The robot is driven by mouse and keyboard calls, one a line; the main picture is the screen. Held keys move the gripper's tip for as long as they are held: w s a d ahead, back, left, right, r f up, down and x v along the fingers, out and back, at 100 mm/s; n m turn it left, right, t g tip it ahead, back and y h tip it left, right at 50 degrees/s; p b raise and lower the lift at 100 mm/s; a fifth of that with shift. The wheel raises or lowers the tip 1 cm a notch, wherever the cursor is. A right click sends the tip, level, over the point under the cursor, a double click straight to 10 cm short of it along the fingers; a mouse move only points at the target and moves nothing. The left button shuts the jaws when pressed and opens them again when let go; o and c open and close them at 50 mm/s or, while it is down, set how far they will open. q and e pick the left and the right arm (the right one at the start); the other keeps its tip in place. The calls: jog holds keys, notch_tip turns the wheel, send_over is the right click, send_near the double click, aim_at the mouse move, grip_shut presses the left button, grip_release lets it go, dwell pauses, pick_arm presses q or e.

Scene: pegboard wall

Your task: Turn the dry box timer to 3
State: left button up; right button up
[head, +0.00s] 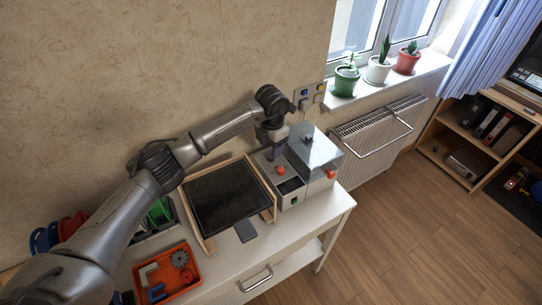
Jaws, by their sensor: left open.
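The dry box (317,150) is a grey and white machine with a clear cover, standing at the right end of the white table. Its front shows an orange-red knob (281,170) on the left part, a small dark panel below it, and another orange-red knob (331,174) on the right. I cannot tell which knob is the timer, and any numbers are too small to read. My left gripper (279,155) is open, pointing down over the left part of the machine, close above the left knob; contact cannot be told. My right gripper is not in view.
A black mat in a wooden frame (203,241) lies left of the machine. An orange tray (167,298) of small parts, a grey flat piece (245,231) and spools (70,226) are also on the table (303,234). A wall socket panel (311,94) is behind.

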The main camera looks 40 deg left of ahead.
aim_at(271, 158)
pick_arm(q)
notch_tip(271, 158, down, 4)
jog(key=shift+r, duration=0.1)
jog(key=shift+f+b, duration=0.3)
jog(key=shift+c, duration=0.5)
jog(key=c, duration=0.8)
jog(key=shift+c, duration=0.2)
